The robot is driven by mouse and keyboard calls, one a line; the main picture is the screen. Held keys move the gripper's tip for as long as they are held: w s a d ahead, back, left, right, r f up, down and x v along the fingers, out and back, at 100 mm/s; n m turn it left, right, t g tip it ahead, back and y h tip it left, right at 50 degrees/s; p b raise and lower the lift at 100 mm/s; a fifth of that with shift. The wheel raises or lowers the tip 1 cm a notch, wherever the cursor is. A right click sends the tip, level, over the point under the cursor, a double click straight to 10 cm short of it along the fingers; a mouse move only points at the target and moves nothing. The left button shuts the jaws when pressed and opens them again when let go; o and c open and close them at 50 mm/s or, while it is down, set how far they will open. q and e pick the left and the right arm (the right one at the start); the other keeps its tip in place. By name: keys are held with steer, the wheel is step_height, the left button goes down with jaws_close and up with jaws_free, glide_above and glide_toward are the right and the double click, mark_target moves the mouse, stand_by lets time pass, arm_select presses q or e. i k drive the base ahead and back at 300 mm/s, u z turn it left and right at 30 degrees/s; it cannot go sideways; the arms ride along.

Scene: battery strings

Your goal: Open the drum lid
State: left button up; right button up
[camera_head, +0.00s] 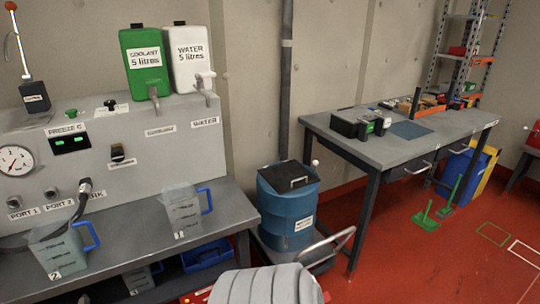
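The blue drum (287,222) stands upright on the floor between the machine bench and the workbench, on what looks like a low trolley. Its dark lid (282,186) lies on top and appears closed, with a handle (299,181) on its upper face. A white label is on the drum's front. Neither of my grippers is in view, so nothing of mine is seen touching the lid.
The grey bench (150,232) with measuring jugs is at left. The workbench (389,150) is at right. A pipe runs behind the drum. Red floor (400,265) is open at front right.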

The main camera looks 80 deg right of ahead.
mark_target(289, 176)
steer(key=z, duration=3.7)
steer(key=i, duration=0.8)
steer(key=z, duration=0.5)
